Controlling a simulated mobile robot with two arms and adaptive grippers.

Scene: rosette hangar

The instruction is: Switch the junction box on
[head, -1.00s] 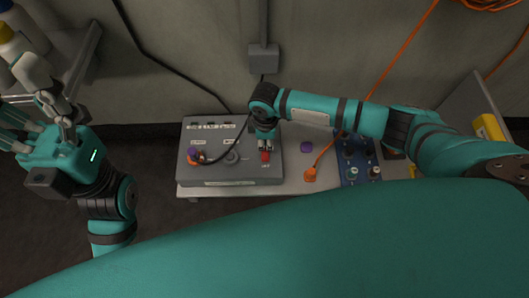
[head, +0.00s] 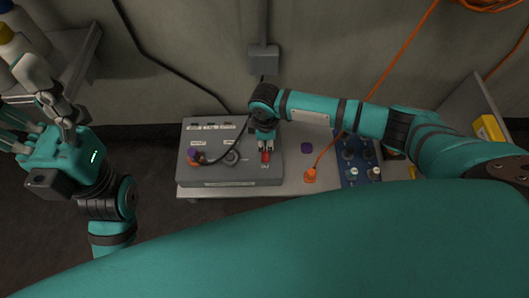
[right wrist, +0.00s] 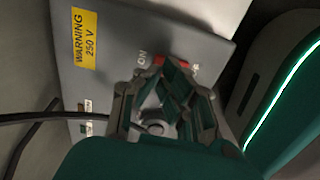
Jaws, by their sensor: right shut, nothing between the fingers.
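The grey junction box (head: 220,174) lies on the bench in the head view, with several small labels, a round socket and a red switch (head: 265,156) near its right side. In the right wrist view, the red switch (right wrist: 158,61) shows beyond my fingertips, beside the word ON; the fingers partly hide it. I cannot tell which way it is set. My right gripper (head: 265,147) is shut and empty, right at the switch; contact is unclear. It also shows in the right wrist view (right wrist: 168,105). My left gripper (head: 38,128) is far left, away from the box; its opening is unclear.
A shelf with bottles (head: 20,43) stands at left.

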